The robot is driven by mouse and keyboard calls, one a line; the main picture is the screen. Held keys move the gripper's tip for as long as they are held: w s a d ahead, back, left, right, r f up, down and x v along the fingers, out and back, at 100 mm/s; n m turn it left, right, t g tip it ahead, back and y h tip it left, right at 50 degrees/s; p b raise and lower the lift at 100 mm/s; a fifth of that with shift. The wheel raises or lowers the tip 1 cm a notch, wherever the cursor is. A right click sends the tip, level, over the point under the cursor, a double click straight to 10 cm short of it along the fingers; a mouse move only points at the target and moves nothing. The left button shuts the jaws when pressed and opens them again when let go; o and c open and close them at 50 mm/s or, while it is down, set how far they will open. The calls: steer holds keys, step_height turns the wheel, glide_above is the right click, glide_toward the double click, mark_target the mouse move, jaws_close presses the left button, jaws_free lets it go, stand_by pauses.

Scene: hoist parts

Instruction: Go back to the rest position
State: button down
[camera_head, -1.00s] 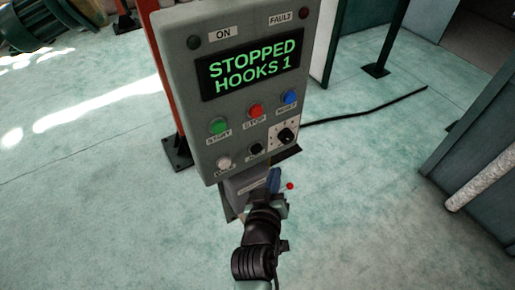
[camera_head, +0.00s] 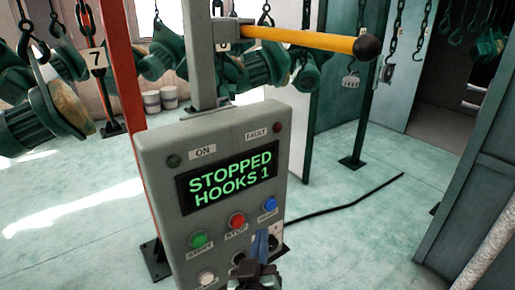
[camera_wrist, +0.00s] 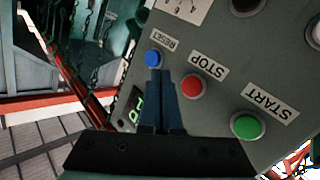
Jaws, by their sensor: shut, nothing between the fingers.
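My gripper (camera_wrist: 162,75) is shut and empty in the wrist view. Its blue fingertips lie in front of the control box face, between the blue RESET button (camera_wrist: 153,57) and the red STOP button (camera_wrist: 192,86); I cannot tell if they touch it. In the head view my gripper (camera_head: 262,236) shows at the bottom, in front of the lower right of the grey control box (camera_head: 155,190). The box display (camera_head: 232,178) reads "STOPPED HOOKS 1". The green START button (camera_head: 199,240) is at the box's lower left.
A yellow bar (camera_head: 300,38) with a black ball end (camera_head: 367,47) sticks out to the right above the box. Green motors (camera_head: 40,115) hang from hooks behind. An orange post (camera_head: 115,80) stands at left. A black cable (camera_head: 350,204) lies on the floor.

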steer(key=s+r+m+t+b, duration=0.1)
steer(key=s+r+t, duration=0.15)
steer(key=r, duration=1.05)
steer(key=s+r+m+t+b, duration=0.1)
steer(key=r+m+t, duration=0.15)
steer(key=r, duration=1.15)
steer(key=s+r+t+y, duration=0.1)
steer(key=s+r+t, duration=0.4)
steer(key=s+r, duration=0.7)
step_height(320, 180, up, 3)
steer(key=shift+s+a+f+n+y+b, duration=0.15)
steer(key=shift+s+a+n+y+b, duration=0.05)
steer(key=shift+s+n+y+b, duration=0.2)
steer(key=shift+w, duration=0.1)
